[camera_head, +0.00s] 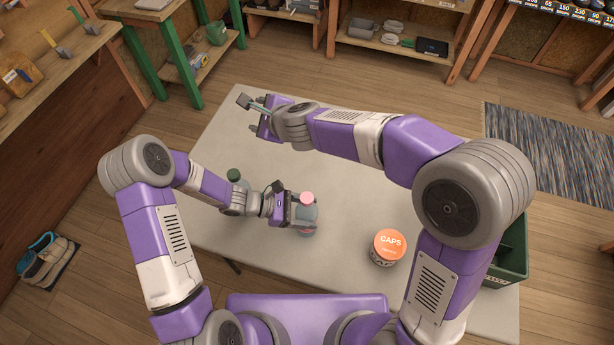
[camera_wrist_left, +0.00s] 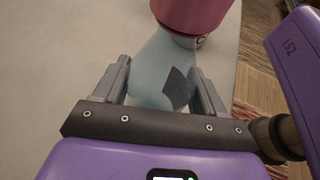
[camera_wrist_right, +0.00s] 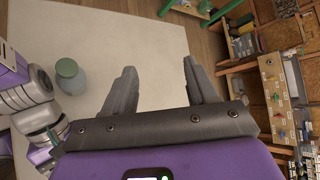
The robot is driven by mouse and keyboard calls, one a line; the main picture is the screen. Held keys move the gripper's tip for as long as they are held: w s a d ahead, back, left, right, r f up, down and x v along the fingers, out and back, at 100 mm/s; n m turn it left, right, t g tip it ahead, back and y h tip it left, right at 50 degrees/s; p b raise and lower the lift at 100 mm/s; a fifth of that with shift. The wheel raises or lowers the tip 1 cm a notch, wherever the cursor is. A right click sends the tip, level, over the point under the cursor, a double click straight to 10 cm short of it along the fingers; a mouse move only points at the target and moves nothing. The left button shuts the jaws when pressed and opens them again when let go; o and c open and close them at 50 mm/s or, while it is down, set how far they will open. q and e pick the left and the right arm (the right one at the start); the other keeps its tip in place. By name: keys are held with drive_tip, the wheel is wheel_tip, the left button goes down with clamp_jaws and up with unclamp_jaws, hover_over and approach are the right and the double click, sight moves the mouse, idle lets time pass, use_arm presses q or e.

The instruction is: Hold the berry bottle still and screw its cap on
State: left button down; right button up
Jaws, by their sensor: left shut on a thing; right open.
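The berry bottle (camera_head: 306,214) is pale blue-green with a pink cap (camera_head: 307,198) on its top. I cannot tell how tight the cap sits. My left gripper (camera_head: 297,212) is shut on the bottle's body, which stands on the table. In the left wrist view the bottle (camera_wrist_left: 150,75) is between the fingers, with a dark patch on its side, and the pink cap (camera_wrist_left: 195,14) is at the top edge. My right gripper (camera_head: 248,103) is open and empty near the table's far edge, away from the bottle. Its fingers (camera_wrist_right: 160,90) show nothing between them.
A second bottle with a green cap (camera_head: 233,175) stands on the table (camera_head: 350,215) behind my left forearm; it also shows in the right wrist view (camera_wrist_right: 70,82). A round tub with an orange lid marked CAPS (camera_head: 389,244) stands at right. A green crate (camera_head: 515,250) is at the right edge.

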drive_tip(key=s+a+n+g+y, duration=0.25)
drive_tip(key=s+n, duration=0.25)
drive_tip(key=n, duration=0.4)
drive_tip(key=n+g+h, duration=0.6)
drive_tip(key=n+h, duration=0.3)
drive_tip(key=n, duration=0.6)
hover_over(307, 198)
drive_tip(key=f, duration=0.6)
drive_tip(key=shift+a+f, duration=0.15)
drive_tip(key=shift+a, duration=0.25)
drive_tip(key=shift+d, duration=0.45)
wheel_tip(307, 198, down, 8)
